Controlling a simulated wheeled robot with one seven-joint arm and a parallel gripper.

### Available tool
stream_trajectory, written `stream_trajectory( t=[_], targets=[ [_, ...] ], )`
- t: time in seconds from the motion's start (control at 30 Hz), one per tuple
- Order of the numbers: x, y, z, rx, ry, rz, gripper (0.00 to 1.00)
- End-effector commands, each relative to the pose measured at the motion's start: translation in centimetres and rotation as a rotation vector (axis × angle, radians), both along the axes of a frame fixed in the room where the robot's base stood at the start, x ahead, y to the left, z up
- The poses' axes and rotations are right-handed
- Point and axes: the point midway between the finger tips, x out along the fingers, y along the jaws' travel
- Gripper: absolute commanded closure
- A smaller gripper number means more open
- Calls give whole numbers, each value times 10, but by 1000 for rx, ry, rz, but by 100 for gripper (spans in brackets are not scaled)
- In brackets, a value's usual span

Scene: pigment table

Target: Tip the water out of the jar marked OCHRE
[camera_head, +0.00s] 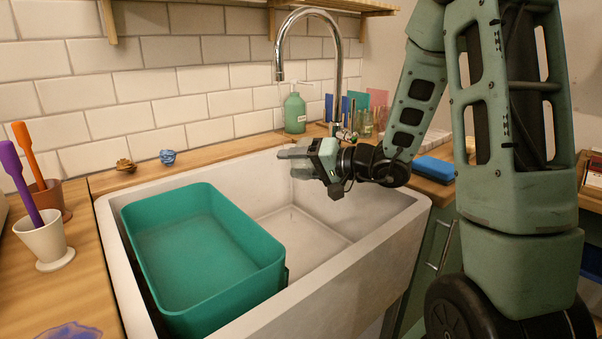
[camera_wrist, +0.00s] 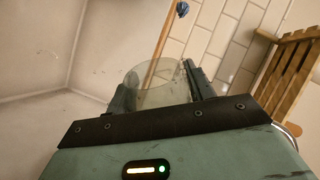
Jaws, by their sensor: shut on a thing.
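My gripper (camera_head: 284,153) is over the right part of the white sink (camera_head: 372,226), near its back wall, in the head view. In the wrist view my gripper (camera_wrist: 160,88) is shut on a clear glass jar (camera_wrist: 155,76), which sits between the two fingers. That view is rolled well onto its side, with the sink on the left and the tiled wall on the right. The jar is barely visible in the head view. I see no label on it, and I cannot tell whether it holds water.
A green basin (camera_head: 205,235) fills the left part of the sink. The tap (camera_head: 338,70) rises behind my gripper. A blue sponge (camera_head: 433,168) lies right of the sink.

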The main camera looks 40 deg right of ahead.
Motion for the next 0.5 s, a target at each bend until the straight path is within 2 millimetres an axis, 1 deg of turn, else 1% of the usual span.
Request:
stream_trajectory(
  t=[0.03, 0.17, 0.5],
  targets=[
    [0, -1, 6, 18, 13, 0, 72],
    [1, 0, 0, 24, 15, 0, 72],
    [2, -3, 3, 85, 57, 0, 72]
  ],
)
